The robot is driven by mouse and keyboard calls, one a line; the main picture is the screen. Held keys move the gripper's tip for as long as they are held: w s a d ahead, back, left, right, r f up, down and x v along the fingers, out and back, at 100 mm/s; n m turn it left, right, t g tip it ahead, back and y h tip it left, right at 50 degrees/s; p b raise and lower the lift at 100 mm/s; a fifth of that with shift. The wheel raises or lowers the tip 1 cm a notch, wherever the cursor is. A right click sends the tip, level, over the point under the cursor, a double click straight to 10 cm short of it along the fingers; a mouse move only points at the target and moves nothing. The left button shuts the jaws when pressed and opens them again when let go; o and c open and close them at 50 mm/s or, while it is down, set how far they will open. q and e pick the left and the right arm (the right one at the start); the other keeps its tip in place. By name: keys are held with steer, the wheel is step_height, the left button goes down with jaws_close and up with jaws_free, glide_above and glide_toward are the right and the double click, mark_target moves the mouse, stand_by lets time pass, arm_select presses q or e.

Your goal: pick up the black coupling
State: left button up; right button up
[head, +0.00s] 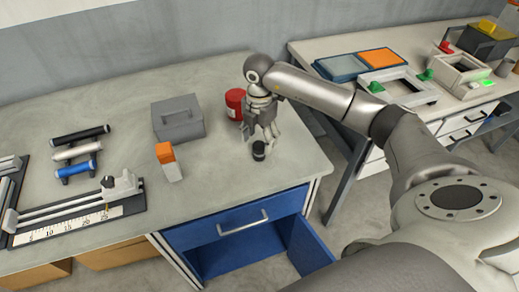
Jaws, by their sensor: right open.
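The black coupling (258,151) is a small dark cylinder standing on the workbench near its right end. My right gripper (261,134) points down just above it, with its fingers spread. The fingertips are close to the top of the coupling; I cannot tell whether they touch it. My left gripper is not in the head view.
A red can (235,103) stands just behind my right gripper. A grey box (178,118) and an orange-and-white block (168,162) are to its left. Dark, silver and blue rollers (79,153) and a ruled rail (75,222) lie farther left. A blue drawer (237,225) is below.

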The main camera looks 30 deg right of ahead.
mark_target(259, 145)
step_height(259, 145, down, 4)
steer(key=shift+f+p, duration=0.25)
steer(key=shift+p, duration=0.6)
steer(key=shift+f, duration=0.25)
steer(key=c, duration=1.1)
steer(key=shift+c, duration=0.4)
steer(key=shift+r, duration=0.2)
